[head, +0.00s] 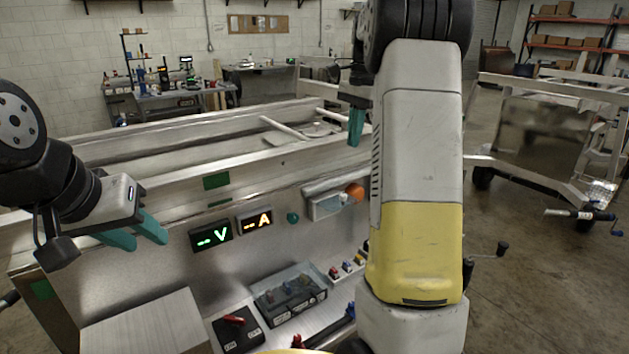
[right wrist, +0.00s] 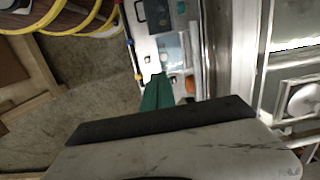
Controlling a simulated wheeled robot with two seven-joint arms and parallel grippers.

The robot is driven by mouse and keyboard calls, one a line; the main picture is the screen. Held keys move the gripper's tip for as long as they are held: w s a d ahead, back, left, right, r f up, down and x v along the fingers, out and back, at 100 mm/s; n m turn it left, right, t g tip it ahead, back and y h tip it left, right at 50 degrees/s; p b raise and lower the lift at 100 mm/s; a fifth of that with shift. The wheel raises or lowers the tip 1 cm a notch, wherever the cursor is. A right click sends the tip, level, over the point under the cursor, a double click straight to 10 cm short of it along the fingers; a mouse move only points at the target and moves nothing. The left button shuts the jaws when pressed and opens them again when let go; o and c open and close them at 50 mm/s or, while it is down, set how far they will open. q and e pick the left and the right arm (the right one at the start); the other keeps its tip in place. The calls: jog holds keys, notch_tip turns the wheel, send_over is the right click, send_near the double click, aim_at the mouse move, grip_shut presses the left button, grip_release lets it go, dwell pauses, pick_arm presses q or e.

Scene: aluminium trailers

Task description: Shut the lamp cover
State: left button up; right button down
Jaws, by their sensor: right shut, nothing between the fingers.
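A pale lamp housing (head: 324,207) sits on the front of the metal trailer panel. An orange lamp part (head: 355,191) stands at its right end, beside my right arm. How far its cover stands open I cannot tell. The orange part also shows in the right wrist view (right wrist: 190,84), just right of the fingertips. My right gripper (head: 356,128) is shut and empty, above the lamp in the head view; its teal fingers show in the wrist view (right wrist: 158,92). My left gripper (head: 136,235) is open and empty, in front of the panel's left part.
Green V (head: 211,236) and amber A (head: 254,220) displays are on the panel. Below are a clear-lidded box (head: 289,294) and a black box (head: 238,330) with a red item. Trailer rails (head: 225,156) run behind the panel. Another trailer (head: 545,135) stands at right, with floor between.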

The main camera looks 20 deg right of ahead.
aim_at(344, 195)
jog(key=f, duration=0.9)
jog(key=w+a+f, duration=0.1)
jog(key=f, duration=0.4)
jog(key=shift+f, duration=0.2)
notch_tip(344, 195, down, 12)
jog(key=s+t+y, duration=0.1)
jog(key=t, duration=0.3)
jog(key=shift+s+d, duration=0.2)
dwell(0.7)
